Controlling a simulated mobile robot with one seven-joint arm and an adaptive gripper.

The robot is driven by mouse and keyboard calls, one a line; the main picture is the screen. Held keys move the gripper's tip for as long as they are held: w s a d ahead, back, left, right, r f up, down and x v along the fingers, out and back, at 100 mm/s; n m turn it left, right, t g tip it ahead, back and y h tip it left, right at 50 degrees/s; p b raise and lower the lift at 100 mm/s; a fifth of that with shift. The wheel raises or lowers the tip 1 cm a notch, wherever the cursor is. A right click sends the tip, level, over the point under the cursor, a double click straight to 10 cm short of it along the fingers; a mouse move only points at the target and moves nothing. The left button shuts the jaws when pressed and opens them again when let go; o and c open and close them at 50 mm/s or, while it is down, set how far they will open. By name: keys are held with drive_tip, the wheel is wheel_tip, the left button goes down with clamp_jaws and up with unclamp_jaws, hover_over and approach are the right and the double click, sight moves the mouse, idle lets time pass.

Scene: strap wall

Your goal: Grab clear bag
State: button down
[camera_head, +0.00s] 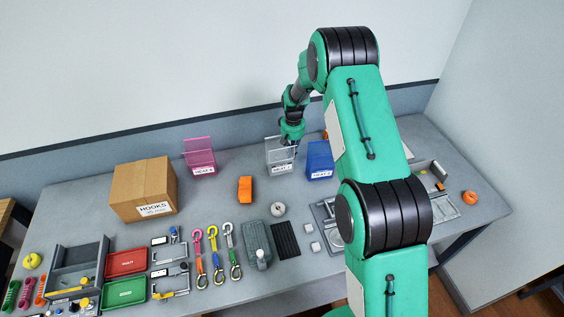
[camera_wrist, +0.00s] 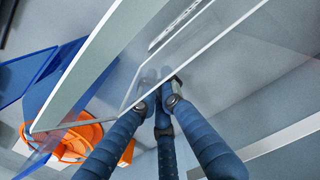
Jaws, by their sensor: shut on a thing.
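The clear bag (camera_head: 279,158) stands upright on the table near the back wall, see-through with a white label on its front. It also shows in the wrist view (camera_wrist: 190,50) as a see-through panel with pale edges. My gripper (camera_head: 291,141) is at the bag's top right edge in the head view. In the wrist view my dark blue fingers (camera_wrist: 165,95) are closed together on the bag's panel. The exact contact is partly hidden by the fingers and the see-through sheet.
A blue bag (camera_head: 320,160) stands close to the right, and a pink bag (camera_head: 200,156) stands to the left. An orange block (camera_head: 245,189) and a white roll (camera_head: 278,209) lie in front. A cardboard box (camera_head: 144,188) is further left. An orange ring-shaped item (camera_wrist: 78,140) is near the blue bag.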

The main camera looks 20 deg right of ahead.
drive_tip(key=shift+r, duration=0.75)
drive_tip(key=s+r, duration=0.1)
drive_tip(key=s, duration=0.7)
drive_tip(key=s+a+r, duration=0.1)
drive_tip(key=s+r, duration=0.1)
drive_tip(key=s, duration=0.6)
drive_tip(key=shift+a+r, duration=0.25)
